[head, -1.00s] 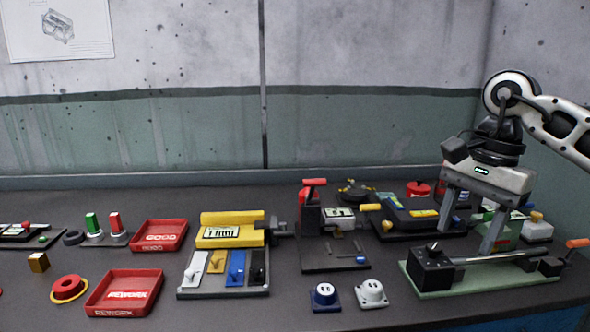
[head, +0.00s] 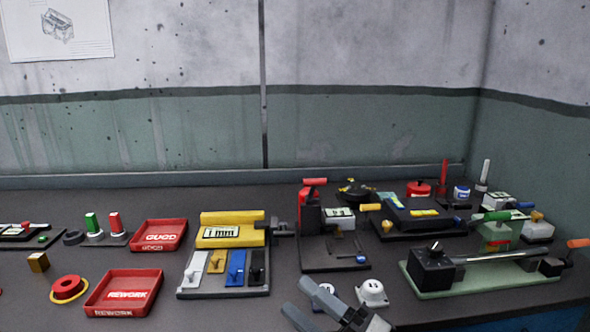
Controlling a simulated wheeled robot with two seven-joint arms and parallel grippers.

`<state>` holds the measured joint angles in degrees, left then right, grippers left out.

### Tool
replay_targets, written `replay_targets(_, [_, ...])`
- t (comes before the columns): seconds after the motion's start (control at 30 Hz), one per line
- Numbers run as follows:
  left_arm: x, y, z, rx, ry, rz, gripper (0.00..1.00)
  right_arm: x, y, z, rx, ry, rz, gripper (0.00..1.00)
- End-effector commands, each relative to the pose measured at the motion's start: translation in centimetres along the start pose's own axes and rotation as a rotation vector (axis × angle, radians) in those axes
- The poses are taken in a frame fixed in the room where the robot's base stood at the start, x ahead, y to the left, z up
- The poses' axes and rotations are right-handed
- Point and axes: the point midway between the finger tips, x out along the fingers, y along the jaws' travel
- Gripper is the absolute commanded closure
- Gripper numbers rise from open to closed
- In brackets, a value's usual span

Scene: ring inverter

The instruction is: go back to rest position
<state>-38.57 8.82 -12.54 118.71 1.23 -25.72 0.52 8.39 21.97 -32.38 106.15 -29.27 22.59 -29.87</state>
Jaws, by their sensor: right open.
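My right gripper (head: 296,297) is low at the bottom centre of the head view. Its two grey fingers are spread apart and point up and left, with nothing between them. It is in front of the dark blue button block (head: 326,290), which it partly hides. The white button block (head: 372,293) is just to its right. Most of my right arm is below the picture edge. My left gripper is not in view.
The green-based lever device (head: 490,280) stands at right. A yellow gauge (head: 228,232) with coloured slots is left of centre. A wall closes the back. Bare table shows between devices.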

Motion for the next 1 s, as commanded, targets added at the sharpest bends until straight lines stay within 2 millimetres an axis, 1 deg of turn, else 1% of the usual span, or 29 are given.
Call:
replay_targets(0.03, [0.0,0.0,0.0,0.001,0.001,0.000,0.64,-2.2,-1.9,0.9,0.188,-0.155,-0.026,0.47])
replay_targets(0.07, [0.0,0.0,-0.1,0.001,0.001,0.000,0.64,-3.6,-3.0,1.5,0.300,-0.249,-0.041,0.47])
replay_targets(0.1, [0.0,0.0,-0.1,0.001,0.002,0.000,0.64,-5.7,-4.7,2.1,0.448,-0.375,-0.060,0.47])
replay_targets(0.17, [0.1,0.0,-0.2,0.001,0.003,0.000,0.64,-9.4,-7.4,2.5,0.666,-0.565,-0.088,0.47])
replay_targets(0.2, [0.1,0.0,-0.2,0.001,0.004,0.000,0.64,-11.9,-9.1,2.4,0.796,-0.684,-0.105,0.47])
replay_targets(0.27, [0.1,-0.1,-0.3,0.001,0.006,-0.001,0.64,-15.5,-11.3,1.8,0.966,-0.842,-0.123,0.47])
replay_targets(0.3, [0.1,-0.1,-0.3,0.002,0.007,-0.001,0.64,-17.8,-12.5,1.1,1.064,-0.937,-0.133,0.47])
replay_targets(0.4, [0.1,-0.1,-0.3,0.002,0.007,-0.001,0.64,-22.4,-14.8,-0.9,1.259,-1.133,-0.150,0.47])
replay_targets(0.5, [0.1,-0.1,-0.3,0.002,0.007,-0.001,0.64,-25.5,-16.1,-2.7,1.381,-1.265,-0.159,0.47])
replay_targets(0.6, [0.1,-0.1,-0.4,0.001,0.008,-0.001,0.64,-27.0,-16.6,-3.7,1.441,-1.334,-0.161,0.47])
replay_targets(0.67, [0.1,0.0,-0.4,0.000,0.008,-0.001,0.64,-27.4,-16.8,-4.0,1.457,-1.351,-0.163,0.47])
replay_targets(1.0, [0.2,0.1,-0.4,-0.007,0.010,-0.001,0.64,-27.4,-16.8,-4.0,1.457,-1.352,-0.165,0.47])
